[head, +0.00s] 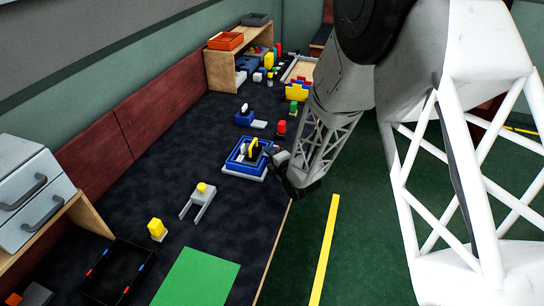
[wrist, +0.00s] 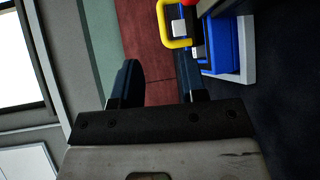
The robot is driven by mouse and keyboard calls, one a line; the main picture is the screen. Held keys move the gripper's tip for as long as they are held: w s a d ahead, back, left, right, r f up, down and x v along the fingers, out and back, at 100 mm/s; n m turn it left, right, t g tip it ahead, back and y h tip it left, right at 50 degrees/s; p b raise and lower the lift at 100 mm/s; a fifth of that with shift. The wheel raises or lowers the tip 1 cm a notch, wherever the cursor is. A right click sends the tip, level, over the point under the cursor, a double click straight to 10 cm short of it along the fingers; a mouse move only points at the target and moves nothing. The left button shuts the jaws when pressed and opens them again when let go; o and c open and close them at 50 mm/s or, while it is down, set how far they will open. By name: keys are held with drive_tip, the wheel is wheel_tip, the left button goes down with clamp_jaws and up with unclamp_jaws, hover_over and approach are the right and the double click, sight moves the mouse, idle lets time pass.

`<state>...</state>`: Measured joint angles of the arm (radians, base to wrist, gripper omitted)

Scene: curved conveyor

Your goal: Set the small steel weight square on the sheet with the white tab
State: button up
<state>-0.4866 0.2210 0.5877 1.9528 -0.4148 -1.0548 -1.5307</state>
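My gripper (head: 280,160) is low over the dark table, just right of a blue tray (head: 233,165) on a white base. In the wrist view my gripper (wrist: 163,90) has its two dark fingers apart with nothing between them. The blue tray also shows there (wrist: 222,48), beyond the right finger, with a yellow loop handle (wrist: 163,22) and a small white block (wrist: 180,29) near it. A green sheet (head: 196,278) lies at the front of the table; I see no white tab on it. I cannot make out the small steel weight in either view.
A black tray (head: 119,272) lies front left. Several coloured blocks and a wooden shelf (head: 221,72) are at the back. The table between is mostly clear.

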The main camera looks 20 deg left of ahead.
drive_tip(key=shift+r, duration=0.1)
idle(0.4)
drive_tip(key=s+d+r+m+h, duration=0.25)
drive_tip(key=d+r+m, duration=0.25)
drive_tip(key=d+r, duration=0.3)
drive_tip(key=s+d+r+m+g+h, duration=0.15)
drive_tip(key=d+r+m+h, duration=0.3)
drive_tip(key=d, duration=0.55)
drive_tip(key=s+d+r+m+h, duration=0.3)
drive_tip(key=d+r+m, duration=0.35)
drive_tip(key=d, duration=0.35)
drive_tip(key=s+d+r+m+g, duration=0.2)
drive_tip(key=s+d+r+m, duration=0.1)
drive_tip(key=s, duration=0.7)
drive_tip(key=s+d+r+m+g+h, duration=0.1)
drive_tip(key=s+d+m, duration=0.4)
drive_tip(key=s, duration=0.5)
drive_tip(key=s+d+r+m+g+h, duration=0.1)
drive_tip(key=s+d+r+m+g, duration=0.2)
drive_tip(key=s+d, duration=0.4)
drive_tip(key=s+r+m, duration=0.1)
drive_tip(key=s+m, duration=0.1)
drive_tip(key=s, duration=0.1)
drive_tip(key=shift+s+r, duration=0.3)
drive_tip(key=shift+s, duration=0.05)
drive_tip(key=shift+g, duration=0.25)
